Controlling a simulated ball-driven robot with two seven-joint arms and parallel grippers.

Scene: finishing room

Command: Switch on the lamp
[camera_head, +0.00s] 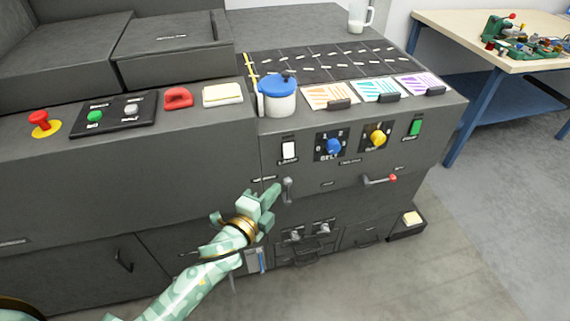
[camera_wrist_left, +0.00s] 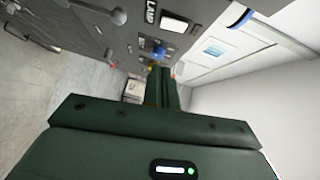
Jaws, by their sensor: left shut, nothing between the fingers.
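The lamp switch (camera_head: 289,150) is a white rocker in a dark frame on the front panel of the grey machine. It also shows in the left wrist view, as a white rocker (camera_wrist_left: 174,23) beside the label LAMP. I cannot tell which way the rocker is tipped. My left gripper (camera_head: 275,190) is shut and empty. In the head view it appears below and slightly left of the switch, beside a grey lever (camera_head: 287,185). In the left wrist view its green fingers (camera_wrist_left: 165,90) point toward the panel, apart from the switch. My right gripper is not in view.
Right of the switch are a blue knob (camera_head: 333,146), a yellow knob (camera_head: 378,138) and a green switch (camera_head: 415,127). A blue-lidded pot (camera_head: 280,100) stands on the ledge above. A workbench (camera_head: 470,40) stands at right.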

